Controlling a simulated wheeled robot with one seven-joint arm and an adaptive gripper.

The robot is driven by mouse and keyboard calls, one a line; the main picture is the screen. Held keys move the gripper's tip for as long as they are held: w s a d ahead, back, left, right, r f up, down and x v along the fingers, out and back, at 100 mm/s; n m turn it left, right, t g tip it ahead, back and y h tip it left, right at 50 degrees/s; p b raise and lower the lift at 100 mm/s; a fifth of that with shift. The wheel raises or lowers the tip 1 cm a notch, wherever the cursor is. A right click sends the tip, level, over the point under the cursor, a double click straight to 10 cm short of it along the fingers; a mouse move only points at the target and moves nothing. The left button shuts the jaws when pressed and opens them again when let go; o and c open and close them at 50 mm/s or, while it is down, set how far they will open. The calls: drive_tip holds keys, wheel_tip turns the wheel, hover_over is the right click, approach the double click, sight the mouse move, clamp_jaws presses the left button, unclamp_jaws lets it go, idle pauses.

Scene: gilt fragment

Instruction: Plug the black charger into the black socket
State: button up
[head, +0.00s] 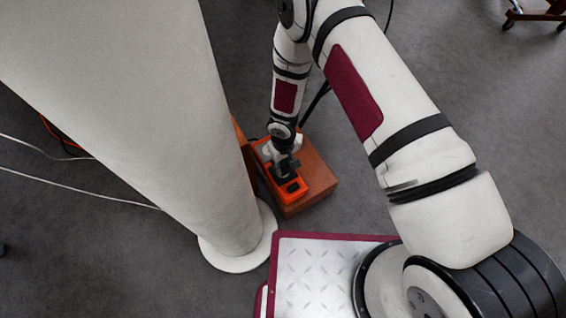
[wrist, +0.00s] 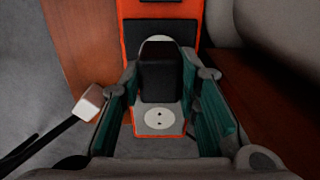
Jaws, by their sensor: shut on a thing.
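My gripper (head: 284,166) is low over an orange socket unit (head: 302,191). In the wrist view, my gripper (wrist: 160,78) has its two teal-padded fingers on either side of the black charger (wrist: 160,72) and is shut on it. A black socket face in an orange frame (wrist: 131,38) lies beyond the charger; its dark face also shows in the head view (head: 292,187). A pale socket face with two holes (wrist: 158,118) lies on the near side of the charger. The charger's underside is hidden, so I cannot tell whether it touches a socket.
The orange unit sits on a brown wooden box (head: 318,175). A thick white column (head: 215,150) rises close on the left. A white block on a black cable (wrist: 88,102) lies left of my gripper. Pale cables (head: 80,188) cross the grey floor.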

drive_tip(key=shift+f+b, duration=0.45)
drive_tip(key=shift+f, duration=0.05)
drive_tip(key=o, duration=1.2)
drive_tip(key=shift+c, duration=0.2)
wheel_tip(320, 180, up, 12)
